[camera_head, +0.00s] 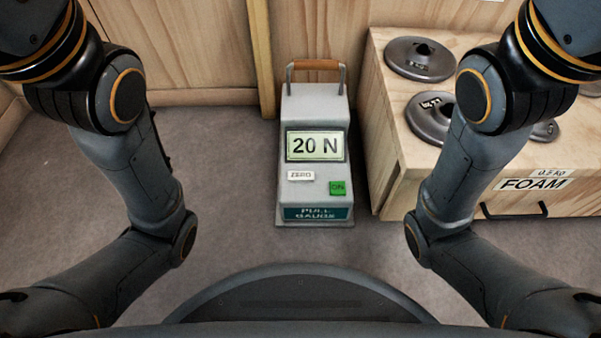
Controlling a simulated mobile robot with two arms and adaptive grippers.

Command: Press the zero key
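The pull gauge (293,188) is a light grey upright box with a handle on top, standing on the grey floor in the middle of the view. Its display (315,146) reads "20 N". The white zero key (301,176), marked "ZERO", sits below the display on the left. A green key (338,188) marked "ON" is to its lower right. Nothing covers the zero key. My two arms reach down on the left and right sides, apart from the gauge. Both grippers are outside the view.
A wooden cabinet (393,160) stands close to the gauge's right, with several dark round weights (420,58) on top. Its front has a "FOAM" label (533,184) and a black handle (515,211). A wooden wall (180,45) is behind. The floor (235,235) left of and before the gauge is clear.

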